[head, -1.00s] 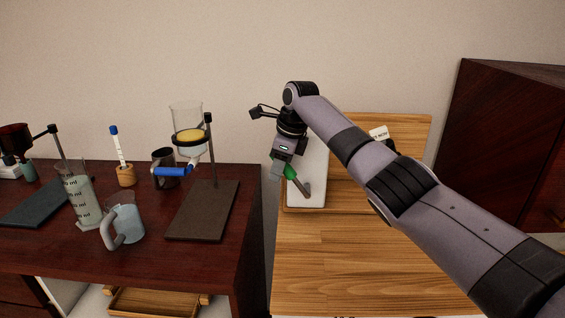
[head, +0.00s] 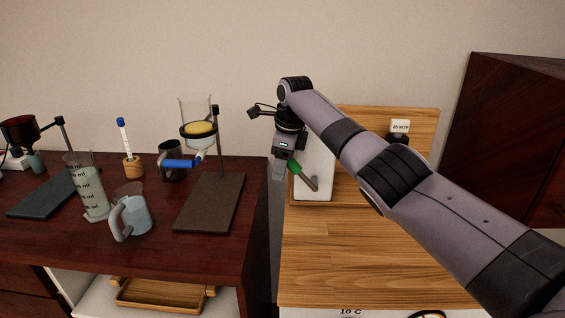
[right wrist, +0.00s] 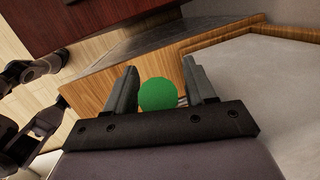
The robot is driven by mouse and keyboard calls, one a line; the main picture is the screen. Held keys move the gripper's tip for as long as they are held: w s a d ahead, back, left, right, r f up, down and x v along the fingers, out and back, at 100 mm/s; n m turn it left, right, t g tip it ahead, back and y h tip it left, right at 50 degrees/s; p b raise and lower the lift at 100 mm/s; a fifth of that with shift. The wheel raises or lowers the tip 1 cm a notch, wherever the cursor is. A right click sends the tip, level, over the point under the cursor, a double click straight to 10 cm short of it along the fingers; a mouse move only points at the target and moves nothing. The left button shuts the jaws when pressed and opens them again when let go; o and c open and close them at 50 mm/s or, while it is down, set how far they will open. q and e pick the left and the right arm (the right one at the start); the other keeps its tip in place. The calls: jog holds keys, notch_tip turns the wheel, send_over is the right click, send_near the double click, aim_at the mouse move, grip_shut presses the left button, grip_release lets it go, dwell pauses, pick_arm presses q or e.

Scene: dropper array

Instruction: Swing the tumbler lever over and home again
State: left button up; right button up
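The tumbler lever has a green handle (head: 295,168) on a grey metal arm (head: 310,183), fixed to a white upright panel (head: 318,160) on the wooden surface. The arm slants from the lower right up to the handle at the upper left. My right gripper (head: 279,172) is just left of the handle's end, pointing down. In the right wrist view the handle's round end (right wrist: 158,95) lies between the two spread fingers, with only narrow gaps at its sides; I see no firm grip. My left gripper is out of view.
A dark red table (head: 255,215) on the left bears a beaker jug (head: 135,215), a measuring cylinder (head: 92,195) and a stand with a funnel (head: 197,125). A small labelled container (head: 400,128) is behind my right arm. The wooden top's front (head: 370,265) is clear.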

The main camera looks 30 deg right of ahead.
jog(key=shift+r, duration=0.15)
jog(key=shift+b+v, duration=0.5)
jog(key=shift+v, duration=3)
